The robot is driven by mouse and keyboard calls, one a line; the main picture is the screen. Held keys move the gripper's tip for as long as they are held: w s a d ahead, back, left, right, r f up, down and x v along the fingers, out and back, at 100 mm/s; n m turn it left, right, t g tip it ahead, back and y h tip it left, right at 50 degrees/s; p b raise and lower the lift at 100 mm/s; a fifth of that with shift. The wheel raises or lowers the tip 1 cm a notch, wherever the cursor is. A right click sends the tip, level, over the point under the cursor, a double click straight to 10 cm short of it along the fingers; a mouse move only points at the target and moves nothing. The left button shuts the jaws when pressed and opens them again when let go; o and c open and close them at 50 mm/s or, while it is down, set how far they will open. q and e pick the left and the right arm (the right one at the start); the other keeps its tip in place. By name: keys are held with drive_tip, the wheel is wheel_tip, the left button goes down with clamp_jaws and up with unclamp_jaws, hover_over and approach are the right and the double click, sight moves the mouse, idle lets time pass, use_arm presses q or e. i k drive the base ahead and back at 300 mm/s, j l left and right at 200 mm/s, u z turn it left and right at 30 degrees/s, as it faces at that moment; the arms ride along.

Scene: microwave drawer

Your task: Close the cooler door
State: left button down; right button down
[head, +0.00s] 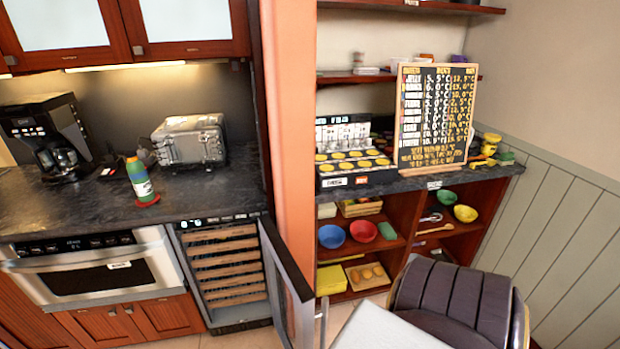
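The cooler (224,268) is built in under the dark counter, right of the oven, with several wooden racks showing inside. Its door (286,284) is hinged on the right side and stands wide open, swung out toward me. The door has a dark frame around a lighter panel, and its lower end runs close to the bottom of the picture. Neither my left gripper nor my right gripper shows in the head view.
An oven (92,275) stands left of the cooler. An orange pillar (289,120) rises behind the door. A dark padded chair (455,300) and a white surface (388,328) fill the lower right. A bottle (141,180) and toaster (189,142) stand on the counter.

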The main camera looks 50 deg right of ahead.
sight(275, 251)
drive_tip(key=l+z, duration=0.2)
drive_tip(key=l, duration=1)
drive_tip(key=i+l+z, duration=0.15)
drive_tip(key=l, duration=0.6)
